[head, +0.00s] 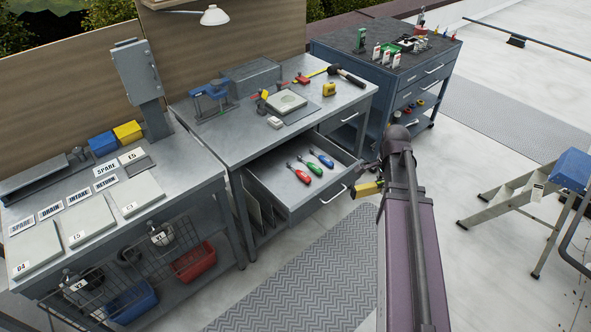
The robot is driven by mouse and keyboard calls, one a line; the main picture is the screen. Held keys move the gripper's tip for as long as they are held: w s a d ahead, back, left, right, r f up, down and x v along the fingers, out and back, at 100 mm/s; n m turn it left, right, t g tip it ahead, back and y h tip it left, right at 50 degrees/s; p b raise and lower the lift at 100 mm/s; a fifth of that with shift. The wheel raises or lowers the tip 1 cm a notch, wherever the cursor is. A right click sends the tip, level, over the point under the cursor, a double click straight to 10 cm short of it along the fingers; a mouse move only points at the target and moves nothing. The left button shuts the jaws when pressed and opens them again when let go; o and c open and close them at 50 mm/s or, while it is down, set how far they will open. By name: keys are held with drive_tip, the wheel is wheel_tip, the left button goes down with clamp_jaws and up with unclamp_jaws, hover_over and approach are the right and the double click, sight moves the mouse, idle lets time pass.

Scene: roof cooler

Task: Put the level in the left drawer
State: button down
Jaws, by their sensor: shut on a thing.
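My gripper (370,175) is shut on a small yellow thing (366,189), which appears to be the level. It is held just right of the open left drawer (325,201), near the right end of its front and handle. My arm hides part of the gripper, and the fingertips are small and hard to make out. Inside the open drawer lie a red screwdriver (303,176), a green screwdriver (313,168) and a blue screwdriver (323,160). The drawer floor around them is bare.
A blue tool cabinet (350,70) stands behind. A stepladder (520,185) stands right. A grey mat (300,280) lies in front.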

drive_tip(key=shift+d, duration=0.1)
drive_tip(key=shift+w+f+b, duration=0.35)
drive_tip(key=shift+w, duration=0.15)
drive_tip(key=w+a+f+n+b, duration=0.1)
drive_tip(key=w+a+f+b, duration=0.25)
drive_tip(key=w, duration=0.25)
drive_tip(key=w+a+f+n+b, duration=0.2)
drive_tip(key=w+a+f+b, duration=0.15)
drive_tip(key=w, duration=0.25)
drive_tip(key=n+b, duration=0.2)
drive_tip(key=b, duration=0.3)
hover_over(317, 185)
drive_tip(key=s, duration=0.2)
drive_tip(key=f, duration=0.5)
drive_tip(key=shift+a, duration=0.3)
wheel_tip(317, 185, down, 6)
drive_tip(key=b, duration=0.6)
drive_tip(key=shift+f, duration=0.15)
drive_tip(key=shift+f, duration=0.1)
drive_tip(key=shift+f+b, duration=1.8)
drive_tip(key=shift+b, duration=0.25)
